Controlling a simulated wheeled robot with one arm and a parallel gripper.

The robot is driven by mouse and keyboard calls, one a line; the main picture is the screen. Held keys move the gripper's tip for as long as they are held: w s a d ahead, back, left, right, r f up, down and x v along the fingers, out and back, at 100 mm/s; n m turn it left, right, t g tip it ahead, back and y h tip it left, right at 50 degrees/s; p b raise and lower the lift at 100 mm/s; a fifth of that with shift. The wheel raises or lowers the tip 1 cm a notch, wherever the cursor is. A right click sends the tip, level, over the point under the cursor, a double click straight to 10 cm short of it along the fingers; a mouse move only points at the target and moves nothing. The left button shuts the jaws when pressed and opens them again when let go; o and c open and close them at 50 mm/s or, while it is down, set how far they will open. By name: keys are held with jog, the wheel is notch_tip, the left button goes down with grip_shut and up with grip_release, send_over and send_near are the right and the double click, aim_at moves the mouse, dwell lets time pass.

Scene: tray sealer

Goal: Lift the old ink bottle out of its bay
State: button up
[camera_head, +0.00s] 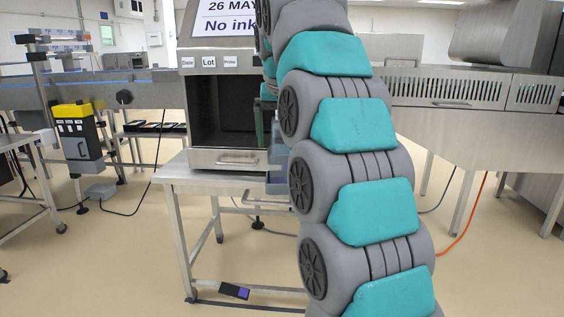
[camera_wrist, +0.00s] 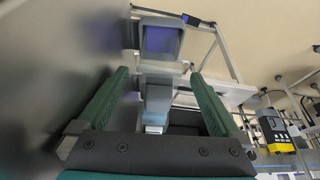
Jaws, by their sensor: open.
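In the wrist view my gripper (camera_wrist: 160,76) is open, with its two green fingers spread. A pale grey-blue bottle-like body (camera_wrist: 156,102) shows between the fingers, apart from both; it looks like the ink bottle, but its label cannot be read. Beyond it is a grey box-shaped bay (camera_wrist: 163,41) with a purple-blue face. Whether that face is a bottle or the bay's inside I cannot tell. In the head view my arm hides most of the gripper, and only part of the grey-blue bays (camera_head: 277,184) shows on the printer's right side.
The printer cabinet (camera_head: 231,159) stands open-fronted on a steel table (camera_head: 190,172). A grey wall-like surface (camera_wrist: 50,65) is close on the wrist view's left.

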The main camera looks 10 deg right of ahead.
aim_at(282, 142)
jog(key=shift+w+d, duration=0.1)
jog(key=shift+w, duration=0.35)
jog(key=b+x, duration=0.1)
jog(key=x, duration=0.2)
jog(key=shift+s+b, duration=0.15)
jog(key=shift+b, duration=0.15)
jog(key=shift+f, duration=0.15)
jog(key=shift+x, duration=0.95)
jog(key=c, duration=1.5)
